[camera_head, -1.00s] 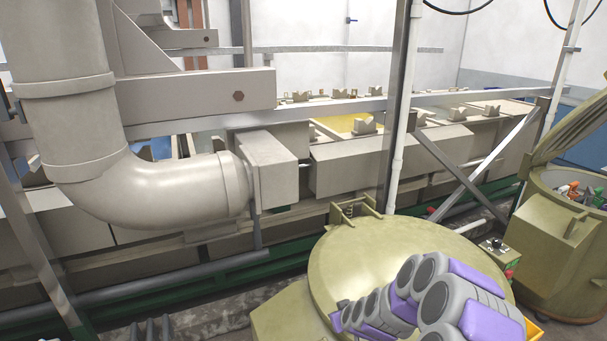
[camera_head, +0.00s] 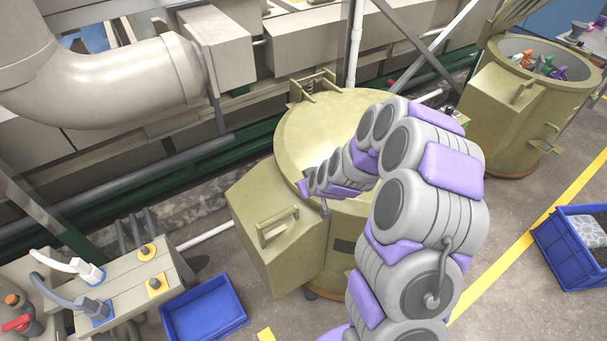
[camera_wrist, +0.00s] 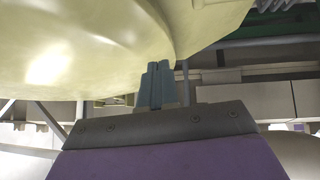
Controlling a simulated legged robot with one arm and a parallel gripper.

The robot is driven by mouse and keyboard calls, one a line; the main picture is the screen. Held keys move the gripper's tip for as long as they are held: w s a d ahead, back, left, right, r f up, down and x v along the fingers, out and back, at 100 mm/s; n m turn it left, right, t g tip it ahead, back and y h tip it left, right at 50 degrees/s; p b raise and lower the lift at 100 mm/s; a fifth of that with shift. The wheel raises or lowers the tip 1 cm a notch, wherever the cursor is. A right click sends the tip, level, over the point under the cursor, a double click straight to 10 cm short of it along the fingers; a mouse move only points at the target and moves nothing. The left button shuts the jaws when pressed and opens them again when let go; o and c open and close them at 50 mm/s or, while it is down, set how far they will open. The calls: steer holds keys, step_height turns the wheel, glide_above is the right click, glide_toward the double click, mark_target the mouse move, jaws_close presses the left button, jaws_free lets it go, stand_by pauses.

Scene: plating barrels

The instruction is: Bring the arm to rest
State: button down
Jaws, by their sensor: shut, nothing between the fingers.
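My arm (camera_head: 425,180) rises from the bottom of the head view, bends over and reaches left and down across the olive round-lidded barrel (camera_head: 330,115). Its far end lies over the near left part of the lid, and the fingertips are too small to make out there. In the wrist view my gripper (camera_wrist: 155,86) has its two grey fingers together, with nothing between them. The pale yellow curved surface of the barrel (camera_wrist: 75,50) fills the upper left, close beside the fingers. I cannot tell whether they touch it.
An open olive barrel (camera_head: 500,110) with colourful items inside stands at the right. An empty blue bin (camera_head: 203,307) and a control box with plugs (camera_head: 125,290) are at the lower left. Another blue bin (camera_head: 565,262) is at the right. A large pipe (camera_head: 120,85) runs at upper left.

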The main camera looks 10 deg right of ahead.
steer(key=p+v, duration=0.1)
steer(key=v, duration=0.6)
steer(key=shift+s+d+f, duration=0.25)
steer(key=shift+s+d, duration=0.15)
steer(key=s+a+r+m+g, duration=0.1)
steer(key=s+r+g, duration=0.2)
steer(key=s, duration=0.9)
steer(key=s+a+r+m+g, duration=0.1)
steer(key=s+r+g, duration=0.2)
steer(key=s+r, duration=0.5)
steer(key=s+a+r+m+g+h, duration=0.1)
steer(key=s+r+g, duration=0.2)
steer(key=s, duration=1.3)
step_height(320, 180, up, 3)
steer(key=shift+s+a+r+g, duration=0.2)
steer(key=shift+s+g, duration=0.2)
